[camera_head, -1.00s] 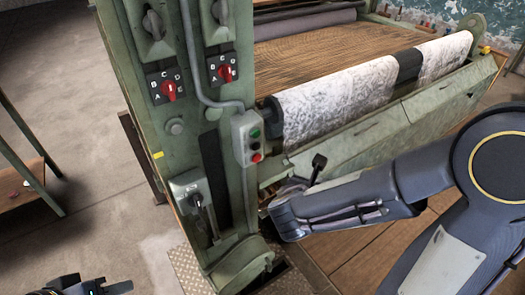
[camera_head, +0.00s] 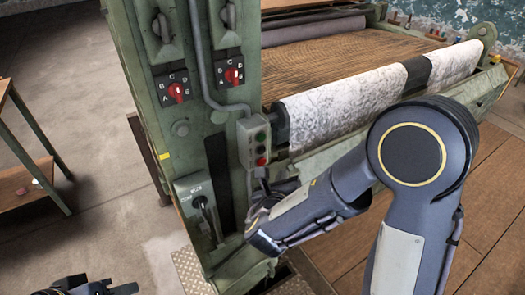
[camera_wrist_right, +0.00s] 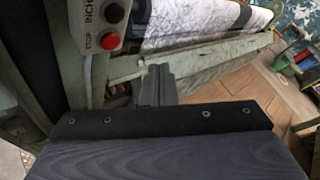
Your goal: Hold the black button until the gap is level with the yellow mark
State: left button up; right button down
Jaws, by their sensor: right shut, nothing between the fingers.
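The button box (camera_head: 245,142) is on the green machine post. It has a green button, a dark middle button (camera_head: 261,149) and a red button (camera_head: 261,161). In the right wrist view a dark button (camera_wrist_right: 114,13) sits by the INCH label, above the red STOP button (camera_wrist_right: 108,41). My right gripper (camera_head: 261,181) is shut and empty, just below the box; in the wrist view its fingers (camera_wrist_right: 155,84) appear apart from the buttons. A dark gap (camera_head: 417,72) parts the white cover on the roll. A yellow mark (camera_head: 165,155) is on the post's left edge. My left gripper (camera_head: 98,288) is partly cut off.
Red rotary switches (camera_head: 177,92) and a lever (camera_head: 206,212) are on the post. A small yellow part (camera_head: 495,58) is at the roll's far right end. A wooden table (camera_head: 25,180) stands at left. Bare floor lies between table and machine.

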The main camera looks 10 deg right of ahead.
aim_at(261, 150)
jog(key=w+a, duration=0.2)
jog(key=w, duration=0.4)
jog(key=shift+w+a+p, duration=0.2)
jog(key=shift+w+p, duration=0.1)
jog(key=shift+w, duration=0.1)
jog(key=shift+w, duration=0.15)
dwell(1.6)
jog(key=shift+w+a, duration=0.15)
jog(key=shift+w, duration=0.1)
